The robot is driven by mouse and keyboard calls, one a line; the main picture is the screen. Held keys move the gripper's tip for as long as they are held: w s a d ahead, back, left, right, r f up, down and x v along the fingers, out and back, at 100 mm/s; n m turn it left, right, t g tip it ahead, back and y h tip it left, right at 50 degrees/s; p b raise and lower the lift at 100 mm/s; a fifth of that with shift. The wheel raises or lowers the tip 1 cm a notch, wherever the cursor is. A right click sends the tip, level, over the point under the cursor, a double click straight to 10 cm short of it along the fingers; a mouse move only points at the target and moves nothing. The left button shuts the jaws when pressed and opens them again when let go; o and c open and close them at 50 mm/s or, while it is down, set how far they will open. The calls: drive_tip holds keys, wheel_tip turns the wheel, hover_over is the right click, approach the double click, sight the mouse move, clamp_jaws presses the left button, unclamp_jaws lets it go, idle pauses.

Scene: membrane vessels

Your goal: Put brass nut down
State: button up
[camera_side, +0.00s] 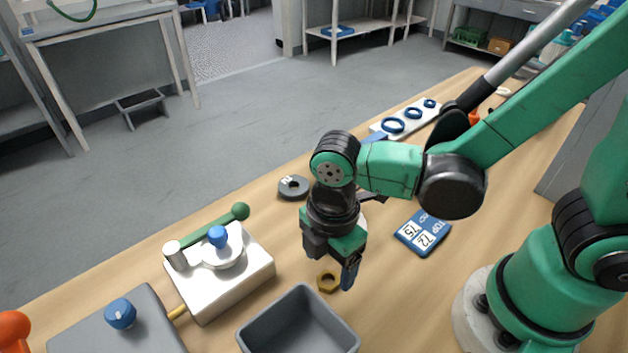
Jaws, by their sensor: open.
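The brass nut (328,281) is a small gold hexagonal ring. It appears to lie flat on the wooden table, just behind the grey bin. My gripper (333,268) points down over it with its jaws open. One dark blue finger (350,272) shows just right of the nut. The other finger, at the left, is partly hidden by the gripper body. The nut's hole and top face are visible, and neither finger is seen touching it.
An open grey bin (254,334) stands in front of the nut. A white device (250,274) with a green lever is at left. A dark round weight (293,188) lies behind, a blue card (423,233) at right. Bare table lies between nut and card.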

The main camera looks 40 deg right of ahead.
wheel_tip(320, 180, up, 8)
drive_tip(key=w+d+r+m+t, duration=0.1)
drive_tip(key=w+d+m+t, duration=0.1)
drive_tip(key=d+m, duration=0.4)
drive_tip(key=w+d+r+m+t, duration=0.1)
drive_tip(key=d+m+t, duration=0.4)
drive_tip(key=m, duration=0.7)
drive_tip(key=shift+w+d, duration=0.8)
drive_tip(key=shift+w, duration=0.05)
